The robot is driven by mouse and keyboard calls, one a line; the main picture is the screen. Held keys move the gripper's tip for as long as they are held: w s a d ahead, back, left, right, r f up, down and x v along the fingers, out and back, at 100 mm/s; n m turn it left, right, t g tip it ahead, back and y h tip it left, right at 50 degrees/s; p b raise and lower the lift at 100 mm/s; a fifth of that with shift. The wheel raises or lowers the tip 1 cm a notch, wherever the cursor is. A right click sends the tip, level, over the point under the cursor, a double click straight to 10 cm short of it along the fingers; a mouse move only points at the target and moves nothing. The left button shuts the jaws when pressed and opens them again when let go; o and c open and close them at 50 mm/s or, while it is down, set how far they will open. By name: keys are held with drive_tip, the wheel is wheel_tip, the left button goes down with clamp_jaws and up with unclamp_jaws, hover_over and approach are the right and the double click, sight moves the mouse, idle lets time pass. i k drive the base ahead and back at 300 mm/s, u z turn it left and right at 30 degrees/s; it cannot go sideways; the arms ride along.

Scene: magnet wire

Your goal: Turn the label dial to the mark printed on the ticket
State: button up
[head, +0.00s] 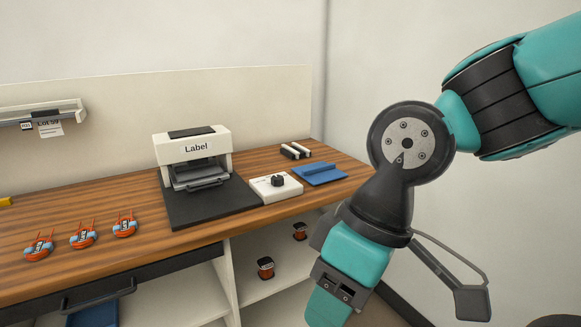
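The label dial is a small black knob (277,181) on a white box (262,190), on the bench just right of the label machine (195,150). Its marks and pointer direction are too small to read. A white ticket (50,129) hangs from a rail on the back wall at the left. Its print looks like "Lot 59", but I cannot read it surely. My arm reaches down at the right, apart from the dial and in front of the bench's right end. My gripper's fingertips are not clearly visible, so its opening cannot be told.
The label machine stands on a dark mat (210,209). Several orange coils (83,237) lie at the bench's left front. Copper spools (265,268) sit on the shelf below.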

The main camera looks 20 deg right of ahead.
sight(276, 180)
drive_tip(key=u, duration=0.25)
drive_tip(key=i, duration=0.95)
drive_tip(key=u, duration=0.5)
